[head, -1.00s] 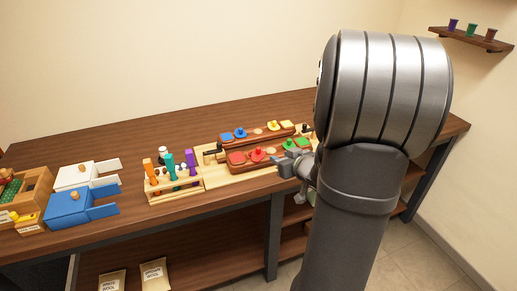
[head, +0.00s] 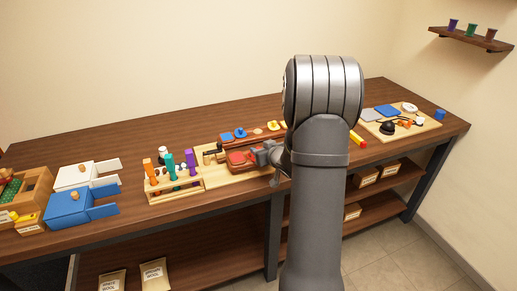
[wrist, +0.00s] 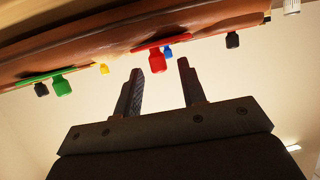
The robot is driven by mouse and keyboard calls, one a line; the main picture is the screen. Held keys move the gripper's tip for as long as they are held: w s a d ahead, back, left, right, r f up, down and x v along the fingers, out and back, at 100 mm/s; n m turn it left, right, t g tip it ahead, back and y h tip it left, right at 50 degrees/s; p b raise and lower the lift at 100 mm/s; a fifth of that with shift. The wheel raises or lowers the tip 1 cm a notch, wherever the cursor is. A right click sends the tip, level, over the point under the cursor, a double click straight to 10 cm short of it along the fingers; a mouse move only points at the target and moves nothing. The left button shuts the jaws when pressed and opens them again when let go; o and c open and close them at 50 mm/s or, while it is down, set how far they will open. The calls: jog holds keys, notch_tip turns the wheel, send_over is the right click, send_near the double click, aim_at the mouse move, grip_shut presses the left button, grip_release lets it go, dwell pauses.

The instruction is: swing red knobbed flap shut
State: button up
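The red flap (head: 237,158) lies on the front brown saddle piece in the head view, partly hidden by my gripper (head: 259,154). In the wrist view the red flap (wrist: 162,45) hangs along the saddle's edge, and its red knob (wrist: 157,64) appears in the gap between my two fingers. My gripper (wrist: 160,75) is open, its fingers apart on either side of the knob in the picture. I cannot tell whether either finger touches it.
A rack of coloured-handled tools (head: 172,185) stands left of the saddle. A board with loose items (head: 425,127) lies right.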

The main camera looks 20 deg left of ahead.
jog(key=shift+x, duration=1.2)
grip_shut()
jog(key=shift+n+g, duration=0.3)
jog(key=n+g+y, duration=0.1)
jog(key=a+n+g+y, duration=0.1)
jog(key=n+g, duration=0.1)
jog(key=shift+s+a+n+g+y, duration=0.15)
jog(key=shift+n+g, duration=0.55)
jog(key=shift+g, duration=0.15)
jog(key=shift+s+a+n+g+y, duration=0.15)
jog(key=shift+n+g+y, duration=0.05)
jog(key=shift+n+g, duration=0.55)
jog(key=shift+s+a+n+g+y, duration=0.15)
jog(key=shift+n+g, duration=0.5)
jog(key=shift+g, duration=0.25)
